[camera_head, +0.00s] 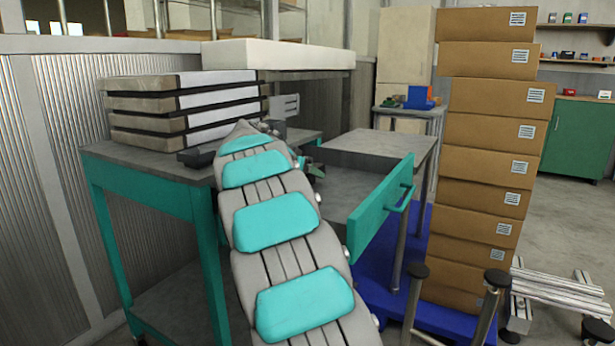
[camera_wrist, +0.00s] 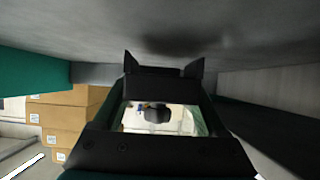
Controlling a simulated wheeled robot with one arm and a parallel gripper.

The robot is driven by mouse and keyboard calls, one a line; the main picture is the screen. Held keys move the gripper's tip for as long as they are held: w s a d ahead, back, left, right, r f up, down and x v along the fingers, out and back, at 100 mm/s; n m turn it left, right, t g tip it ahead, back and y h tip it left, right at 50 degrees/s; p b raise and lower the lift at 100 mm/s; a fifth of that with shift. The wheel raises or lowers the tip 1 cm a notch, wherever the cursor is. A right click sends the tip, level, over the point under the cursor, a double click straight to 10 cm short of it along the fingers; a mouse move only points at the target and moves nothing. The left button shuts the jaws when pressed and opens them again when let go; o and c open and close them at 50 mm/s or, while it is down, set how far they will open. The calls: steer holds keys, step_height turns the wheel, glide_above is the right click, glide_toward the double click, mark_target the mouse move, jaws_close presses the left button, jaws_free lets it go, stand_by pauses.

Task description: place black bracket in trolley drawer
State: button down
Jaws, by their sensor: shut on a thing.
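The trolley (camera_head: 150,185) has a teal frame and a grey top. Its drawer (camera_head: 378,212) is pulled out to the right, with a teal front and handle. My arm reaches over to the drawer side and hides most of my gripper in the head view. In the wrist view my gripper (camera_wrist: 164,66) is shut on a dark bar-shaped piece, seemingly the black bracket (camera_wrist: 163,72), between its fingertips. A grey surface with a dark shadow lies close beyond the fingertips. The teal drawer front (camera_wrist: 30,72) shows at the left of that view. Contact with the surface cannot be told.
Several stacked cases (camera_head: 180,105) and a small black object (camera_head: 197,157) sit on the trolley top. A tall stack of cardboard boxes (camera_head: 490,170) stands right of the drawer on a blue base. A white slab (camera_head: 280,55) is behind the trolley.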

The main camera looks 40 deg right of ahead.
steer(key=shift+f, duration=0.5)
steer(key=shift+f, duration=0.15)
jaws_free()
steer(key=shift+r, duration=0.2)
steer(key=b+v, duration=0.1)
steer(key=v, duration=0.6)
steer(key=shift+s+a, duration=0.1)
steer(key=shift+a, duration=0.15)
